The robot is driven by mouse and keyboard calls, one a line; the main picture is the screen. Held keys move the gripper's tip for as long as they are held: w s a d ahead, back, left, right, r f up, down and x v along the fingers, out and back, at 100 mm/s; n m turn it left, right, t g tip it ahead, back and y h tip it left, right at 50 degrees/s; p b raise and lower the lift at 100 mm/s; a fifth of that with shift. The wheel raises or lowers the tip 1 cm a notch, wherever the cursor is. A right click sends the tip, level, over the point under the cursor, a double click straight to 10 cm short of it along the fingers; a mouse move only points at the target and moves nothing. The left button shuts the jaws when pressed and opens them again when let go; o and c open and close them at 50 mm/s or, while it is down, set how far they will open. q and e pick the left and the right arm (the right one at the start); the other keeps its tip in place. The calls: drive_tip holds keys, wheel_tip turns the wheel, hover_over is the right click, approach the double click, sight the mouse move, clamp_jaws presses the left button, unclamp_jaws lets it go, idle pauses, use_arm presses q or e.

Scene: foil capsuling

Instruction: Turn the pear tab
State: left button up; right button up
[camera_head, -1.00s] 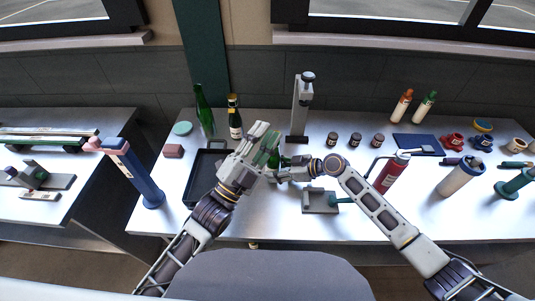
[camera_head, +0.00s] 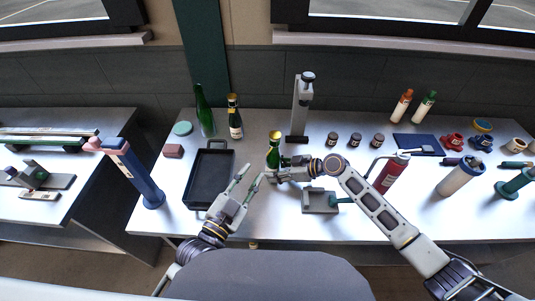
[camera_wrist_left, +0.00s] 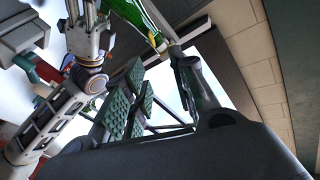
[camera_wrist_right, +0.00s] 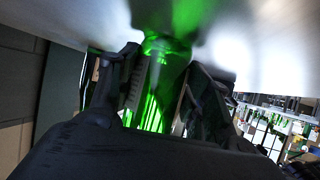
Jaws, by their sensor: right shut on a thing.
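I cannot make out a pear tab in any view. A green bottle with a gold top (camera_head: 273,148) stands upright near the middle of the table. My right gripper (camera_head: 279,173) is shut on its lower part. In the right wrist view the green glass (camera_wrist_right: 158,95) sits between the two fingers. My left gripper (camera_head: 253,178) is open and empty, in front and to the left of the bottle, its fingers apart and pointing towards it. The left wrist view shows its dark padded fingers (camera_wrist_left: 131,107), with the green bottle (camera_wrist_left: 135,20) beyond them.
A black tray (camera_head: 208,178) lies left of the bottle. A grey stand (camera_head: 301,105) rises behind it, and a grey bracket (camera_head: 320,200) sits to its right. Two more bottles (camera_head: 235,120) stand at the back. A red bottle (camera_head: 388,176) is at the right. A blue post (camera_head: 140,180) stands at the left edge.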

sight(269, 152)
use_arm(q)
drive_tip(key=shift+s+a+f+n, duration=0.15)
drive_tip(key=shift+s+f+n, duration=0.3)
drive_tip(key=shift+f, duration=0.2)
drive_tip(key=shift+w, duration=0.1)
drive_tip(key=x, duration=1.1)
drive_tip(key=shift+w+f, duration=0.25)
drive_tip(key=shift+w, duration=0.05)
idle(0.4)
clamp_jaws()
